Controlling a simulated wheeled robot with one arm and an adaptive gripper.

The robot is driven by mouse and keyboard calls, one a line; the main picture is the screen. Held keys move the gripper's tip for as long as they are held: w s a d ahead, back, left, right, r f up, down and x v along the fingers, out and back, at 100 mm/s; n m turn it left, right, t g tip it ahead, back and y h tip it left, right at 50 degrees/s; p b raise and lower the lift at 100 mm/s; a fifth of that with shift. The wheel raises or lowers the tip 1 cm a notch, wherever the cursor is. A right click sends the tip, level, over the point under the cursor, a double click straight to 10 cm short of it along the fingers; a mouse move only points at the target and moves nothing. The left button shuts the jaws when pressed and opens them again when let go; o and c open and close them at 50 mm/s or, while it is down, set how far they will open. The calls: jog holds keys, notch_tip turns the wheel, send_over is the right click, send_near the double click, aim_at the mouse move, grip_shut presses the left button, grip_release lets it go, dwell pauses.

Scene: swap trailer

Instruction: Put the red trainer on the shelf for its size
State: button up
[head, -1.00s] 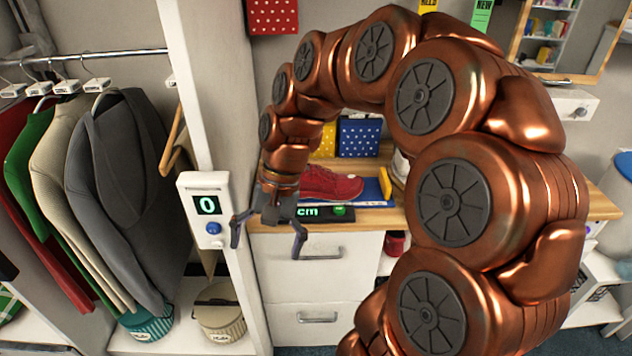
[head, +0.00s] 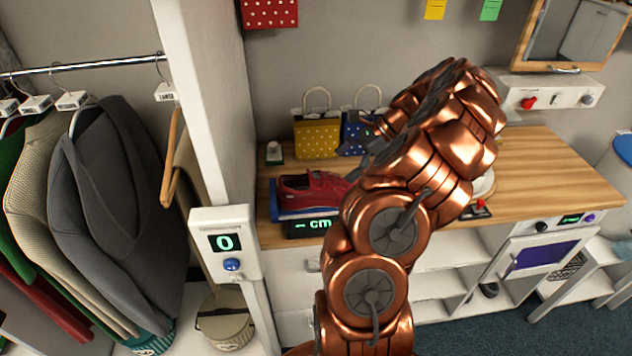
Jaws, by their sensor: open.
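The red trainer (head: 312,189) lies on a blue measuring board (head: 282,211) at the left end of the wooden counter. A small dark display with green "-- cm" (head: 314,225) sits at the board's front edge. My gripper (head: 368,138) is open and empty, behind the trainer's right end and in front of the blue spotted bag. My arm hides part of it and the right part of the board.
A yellow spotted bag (head: 317,136) and a blue spotted bag (head: 358,132) stand at the back. White shelves (head: 450,285) lie under the counter (head: 550,170), whose right part is mostly clear. A white post with a "0" box (head: 225,243) stands left.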

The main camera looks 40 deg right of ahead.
jog(key=shift+d+f+m, duration=0.25)
jog(key=shift+d+m, duration=0.05)
jog(key=shift+d, duration=0.1)
jog(key=shift+f, duration=0.1)
jog(key=shift+p+x, duration=1)
jog(key=shift+x, duration=0.85)
jog(key=shift+p+x, duration=0.75)
jog(key=shift+x, duration=1.15)
jog(key=shift+d, duration=0.1)
jog(key=c, duration=1.6)
jog(key=shift+o, duration=0.2)
notch_tip(320, 180, up, 10)
jog(key=p, duration=0.4)
jog(key=shift+p, duration=0.3)
